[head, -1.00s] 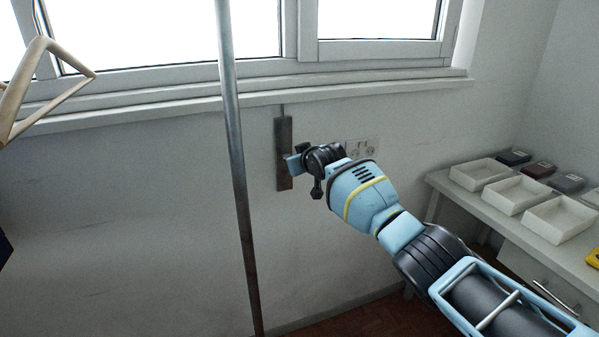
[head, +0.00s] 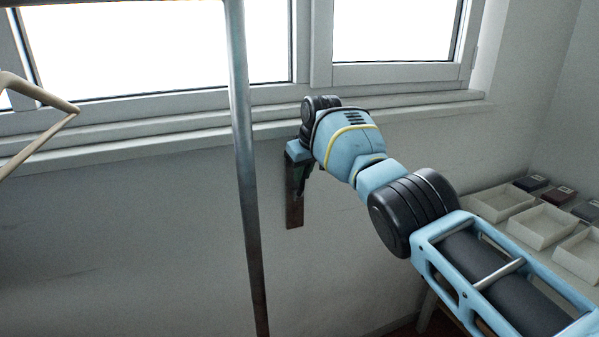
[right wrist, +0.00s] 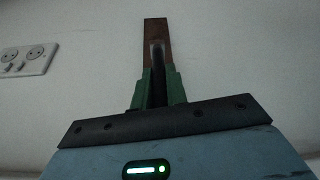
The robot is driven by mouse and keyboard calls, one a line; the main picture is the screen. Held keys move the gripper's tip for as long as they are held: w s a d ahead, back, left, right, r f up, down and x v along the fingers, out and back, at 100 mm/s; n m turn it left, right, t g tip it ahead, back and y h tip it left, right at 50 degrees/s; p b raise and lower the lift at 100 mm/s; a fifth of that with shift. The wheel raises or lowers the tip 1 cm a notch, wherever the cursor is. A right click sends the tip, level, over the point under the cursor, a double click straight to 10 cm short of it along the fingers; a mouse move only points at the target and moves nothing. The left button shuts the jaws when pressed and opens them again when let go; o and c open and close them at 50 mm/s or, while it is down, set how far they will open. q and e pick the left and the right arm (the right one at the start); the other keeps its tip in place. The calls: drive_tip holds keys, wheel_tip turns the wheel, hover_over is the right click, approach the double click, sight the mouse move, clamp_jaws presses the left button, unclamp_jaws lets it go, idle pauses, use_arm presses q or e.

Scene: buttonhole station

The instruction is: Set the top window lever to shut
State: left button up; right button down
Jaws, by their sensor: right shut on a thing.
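The window lever's brown, rusty plate (head: 294,212) is fixed upright to the wall below the window sill. Its upper part is hidden behind my right gripper (head: 298,172). In the right wrist view the plate (right wrist: 156,27) runs away from the fingers, and a dark lever handle (right wrist: 157,58) stands out from it. The green fingers of my right gripper (right wrist: 157,88) are shut on this handle, one on each side. In the head view the handle itself is hidden by the gripper. My left gripper is out of view.
A vertical metal pole (head: 246,180) stands left of the lever, close to my right gripper. A beige hanger-like frame (head: 40,140) hangs at the far left. The sill (head: 400,112) juts out above. White trays (head: 540,227) sit on a bench at right. A wall socket (right wrist: 27,60) is near the plate.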

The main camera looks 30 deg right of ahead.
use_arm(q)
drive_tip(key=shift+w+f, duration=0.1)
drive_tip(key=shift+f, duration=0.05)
use_arm(e)
drive_tip(key=shift+w+r, duration=0.1)
drive_tip(key=shift+w, duration=0.1)
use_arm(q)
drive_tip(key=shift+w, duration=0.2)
use_arm(e)
drive_tip(key=shift+g, duration=0.3)
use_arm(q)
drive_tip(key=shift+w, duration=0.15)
use_arm(e)
drive_tip(key=c, duration=1.4)
unclamp_jaws()
